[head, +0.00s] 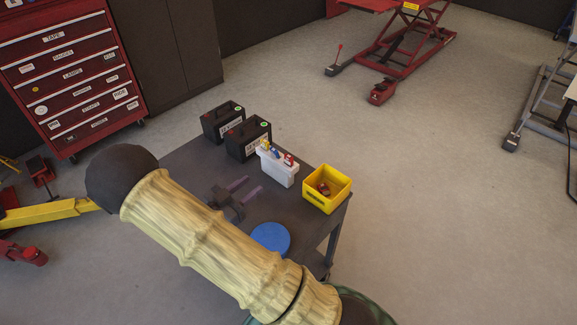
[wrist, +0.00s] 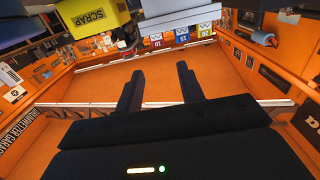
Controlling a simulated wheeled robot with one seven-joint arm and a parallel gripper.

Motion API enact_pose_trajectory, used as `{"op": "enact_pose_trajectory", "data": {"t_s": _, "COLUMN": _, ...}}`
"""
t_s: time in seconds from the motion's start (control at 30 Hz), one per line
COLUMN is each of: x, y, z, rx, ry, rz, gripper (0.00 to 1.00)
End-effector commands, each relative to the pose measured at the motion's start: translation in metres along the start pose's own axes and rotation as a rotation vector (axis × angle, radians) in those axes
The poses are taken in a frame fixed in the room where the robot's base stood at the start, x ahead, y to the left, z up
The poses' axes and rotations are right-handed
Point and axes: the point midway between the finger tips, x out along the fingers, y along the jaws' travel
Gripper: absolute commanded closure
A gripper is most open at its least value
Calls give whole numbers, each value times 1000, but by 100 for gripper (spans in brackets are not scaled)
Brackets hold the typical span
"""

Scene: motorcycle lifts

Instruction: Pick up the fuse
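Small yellow, blue and red pieces that look like fuses stand at a white holder (head: 279,169) on the dark table in the head view. The red piece (head: 289,159) is at its right end. Another small red piece (head: 323,188) lies inside a yellow bin (head: 325,203); I cannot tell which is the task's fuse. My gripper (head: 245,190) is over the table, left of the holder and apart from it. In the wrist view my gripper (wrist: 158,82) is open with nothing between its fingers. The white holder (wrist: 180,14) shows at the top there, with numbered yellow, blue and red labels.
Two black batteries (head: 248,139) stand behind the holder. A blue disc (head: 271,237) lies near the table's front. The yellow bin reads SCRAP in the wrist view (wrist: 90,15). A red tool cabinet (head: 70,75) stands at the left. Open floor lies right of the table.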

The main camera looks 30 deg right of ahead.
Motion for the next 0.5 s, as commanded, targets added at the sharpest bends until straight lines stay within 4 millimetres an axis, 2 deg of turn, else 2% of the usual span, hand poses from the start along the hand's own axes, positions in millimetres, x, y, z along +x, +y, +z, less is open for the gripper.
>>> {"op": "enact_pose_trajectory", "data": {"t_s": 0.33, "x": 2, "y": 1, "z": -1, "rx": 1, "ry": 5, "rz": 6, "gripper": 62}}
{"op": "enact_pose_trajectory", "data": {"t_s": 0.5, "x": 20, "y": 2, "z": -2, "rx": 0, "ry": 6, "rz": 8, "gripper": 62}}
